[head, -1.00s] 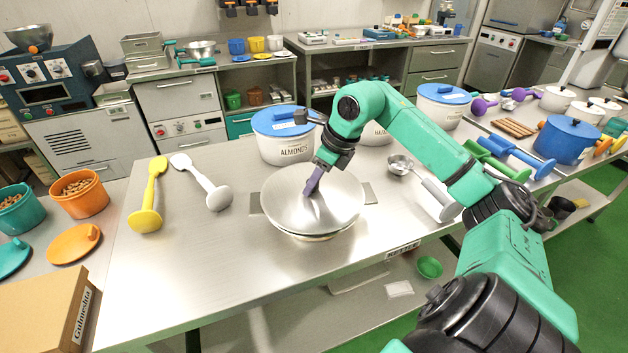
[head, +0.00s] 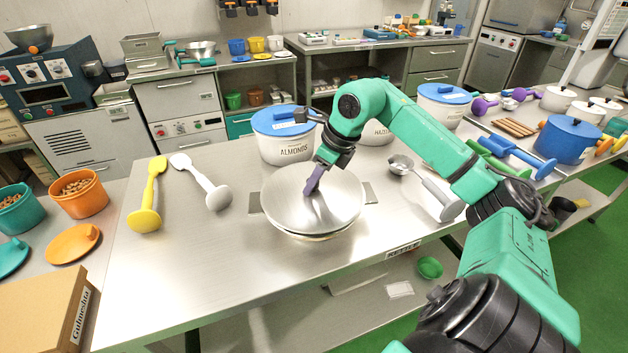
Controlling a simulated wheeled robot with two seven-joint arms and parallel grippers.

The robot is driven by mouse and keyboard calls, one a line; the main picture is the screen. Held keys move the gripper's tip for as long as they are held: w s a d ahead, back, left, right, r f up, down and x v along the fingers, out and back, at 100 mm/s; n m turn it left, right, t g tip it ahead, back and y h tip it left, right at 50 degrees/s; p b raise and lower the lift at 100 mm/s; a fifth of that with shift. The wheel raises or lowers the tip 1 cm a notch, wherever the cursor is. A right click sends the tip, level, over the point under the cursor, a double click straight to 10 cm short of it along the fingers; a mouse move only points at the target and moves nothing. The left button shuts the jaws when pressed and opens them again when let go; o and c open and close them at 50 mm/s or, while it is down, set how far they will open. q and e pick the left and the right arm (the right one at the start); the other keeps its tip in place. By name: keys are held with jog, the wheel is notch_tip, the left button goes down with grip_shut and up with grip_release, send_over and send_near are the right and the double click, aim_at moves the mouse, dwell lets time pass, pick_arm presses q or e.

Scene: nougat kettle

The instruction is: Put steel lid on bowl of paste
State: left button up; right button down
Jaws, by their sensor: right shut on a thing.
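The steel lid (head: 285,205) is a wide, round, shiny disc in the middle of the steel table. It lies over the bowl of paste (head: 312,238), of which only a pale strip of rim and side shows under the lid's front edge. The paste is hidden. My right gripper (head: 312,188) comes down from above and is shut on the lid's purple handle at its centre. The lid looks about level; I cannot tell whether it rests fully on the rim. My left gripper is not in view.
A white almonds tub (head: 287,148) with a blue lid stands just behind. The table's front left (head: 180,275) is clear.

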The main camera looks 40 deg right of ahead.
jog(key=shift+f+b, duration=0.4)
jog(key=shift+b, duration=0.2)
dwell(0.8)
grip_release()
dwell(0.4)
notch_tip(320, 180, up, 7)
jog(key=p, duration=0.6)
jog(key=shift+r, duration=0.1)
dwell(0.5)
dwell(0.4)
